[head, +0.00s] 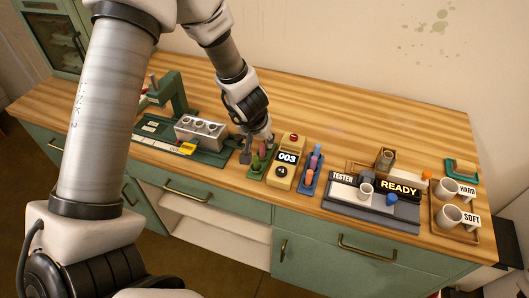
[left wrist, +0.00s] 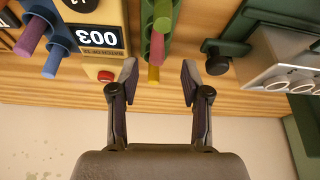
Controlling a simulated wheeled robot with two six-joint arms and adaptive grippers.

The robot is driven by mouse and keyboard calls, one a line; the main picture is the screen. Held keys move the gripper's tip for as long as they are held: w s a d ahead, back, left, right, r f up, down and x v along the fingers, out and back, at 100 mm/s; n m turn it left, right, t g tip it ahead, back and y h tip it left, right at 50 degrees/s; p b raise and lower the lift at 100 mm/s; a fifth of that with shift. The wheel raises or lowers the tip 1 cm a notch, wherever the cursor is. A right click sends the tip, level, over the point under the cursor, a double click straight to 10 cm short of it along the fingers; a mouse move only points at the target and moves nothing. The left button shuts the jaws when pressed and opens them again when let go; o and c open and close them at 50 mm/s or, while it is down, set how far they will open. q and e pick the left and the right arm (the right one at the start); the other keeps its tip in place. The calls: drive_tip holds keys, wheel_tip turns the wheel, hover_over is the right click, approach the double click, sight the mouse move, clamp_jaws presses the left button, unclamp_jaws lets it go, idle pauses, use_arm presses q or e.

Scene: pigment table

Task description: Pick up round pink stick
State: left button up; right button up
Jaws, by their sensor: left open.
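A green holder (head: 257,172) stands on the wooden table with a round pink stick (head: 262,151) and a green one in it. In the left wrist view the pink stick (left wrist: 157,46) shows in front of the green holder (left wrist: 150,12), with a yellow-green stick (left wrist: 154,74) beside it. My left gripper (head: 258,143) is over the green holder in the head view. My right gripper is not in view.
A yellow counter box (head: 287,171) stands close right of the green holder, then a blue holder (head: 309,183) with pink and blue sticks. A green press (head: 172,93) and grey block (head: 201,132) stand left. The tester (head: 372,209) and cup tray are right. The table's back is clear.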

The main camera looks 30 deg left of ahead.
sight(262, 145)
use_arm(q)
drive_tip(key=x, duration=0.1)
drive_tip(key=b+x, duration=0.1)
drive_tip(key=x, duration=0.2)
drive_tip(key=shift+d+f+b, duration=0.25)
drive_tip(key=shift+f+b, duration=0.05)
drive_tip(key=shift+f, duration=0.05)
drive_tip(key=shift+s+r, duration=0.1)
drive_tip(key=shift+r, duration=0.05)
drive_tip(key=c, duration=0.5)
clamp_jaws()
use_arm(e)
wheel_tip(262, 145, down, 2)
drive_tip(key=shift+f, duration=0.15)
